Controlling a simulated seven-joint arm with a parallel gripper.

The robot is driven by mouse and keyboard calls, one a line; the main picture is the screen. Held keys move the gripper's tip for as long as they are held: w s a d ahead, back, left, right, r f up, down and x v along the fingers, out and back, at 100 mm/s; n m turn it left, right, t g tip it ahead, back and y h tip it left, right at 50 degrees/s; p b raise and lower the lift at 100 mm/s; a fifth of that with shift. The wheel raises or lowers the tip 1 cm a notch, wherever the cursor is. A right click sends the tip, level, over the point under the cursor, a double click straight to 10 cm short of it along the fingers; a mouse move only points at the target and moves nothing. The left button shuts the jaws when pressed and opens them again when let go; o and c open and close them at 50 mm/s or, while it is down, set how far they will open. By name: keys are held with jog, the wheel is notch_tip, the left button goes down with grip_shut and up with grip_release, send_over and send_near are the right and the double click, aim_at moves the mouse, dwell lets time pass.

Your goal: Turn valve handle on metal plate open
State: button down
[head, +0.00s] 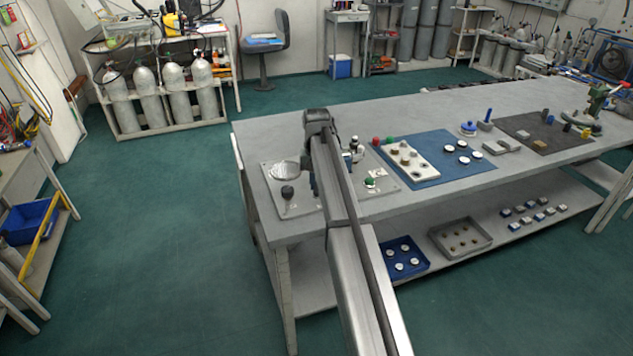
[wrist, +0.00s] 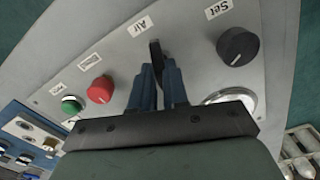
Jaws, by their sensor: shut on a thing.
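The metal plate (head: 303,207) lies on the near left end of the long grey table, and it fills much of the wrist view (wrist: 192,52). The dark valve handle (wrist: 155,50) stands by the label "Air". My gripper (wrist: 162,68) has its blue fingers closed on this handle from both sides. The fingers and gripper body hide the handle's lower part. In the head view my arm covers the handle and most of the gripper. How far the handle is turned is hard to tell.
The plate also carries a black "Set" knob (wrist: 238,46), a red knob (wrist: 100,89), a green knob (wrist: 71,104) and a round gauge (wrist: 236,97) partly behind my gripper. A blue mat (head: 440,172) with parts lies right of the plate.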

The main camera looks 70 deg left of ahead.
jog(key=shift+n, duration=0.9)
jog(key=c, duration=1.1)
grip_release()
notch_tip(320, 180, up, 14)
jog(key=shift+f, duration=0.1)
